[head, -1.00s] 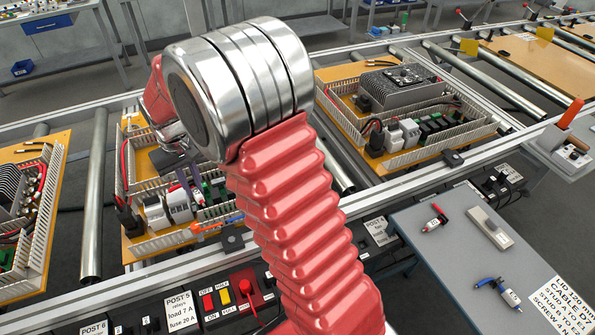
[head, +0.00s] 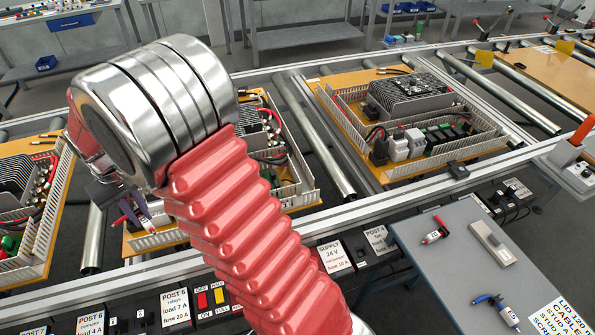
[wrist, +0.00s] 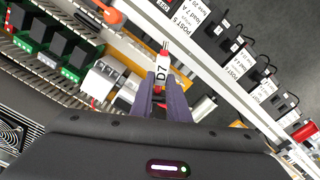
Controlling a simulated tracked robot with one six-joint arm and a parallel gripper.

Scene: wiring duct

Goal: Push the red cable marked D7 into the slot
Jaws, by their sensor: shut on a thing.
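In the wrist view my gripper (wrist: 159,92) is shut on the white label sleeve of the red cable marked D7 (wrist: 159,77). The cable's end points up in that view, beyond the fingertips. In the head view my gripper (head: 130,207) is over the front left of the middle board, partly hidden by my arm; a small piece of red shows at its fingers. The middle board's slotted duct (head: 155,240) runs along its front edge and shows as a comb in the wrist view (wrist: 38,66). I cannot make out which slot is meant. The held cable looks clear of the duct.
A similar board (head: 405,172) stands to the right, another (head: 62,235) to the left, with rollers between. An orange-handled item (wrist: 109,11) lies beyond the fingers. A grey side table (head: 450,255) bears a red-tipped cable (head: 436,236) and a blue one (head: 492,302).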

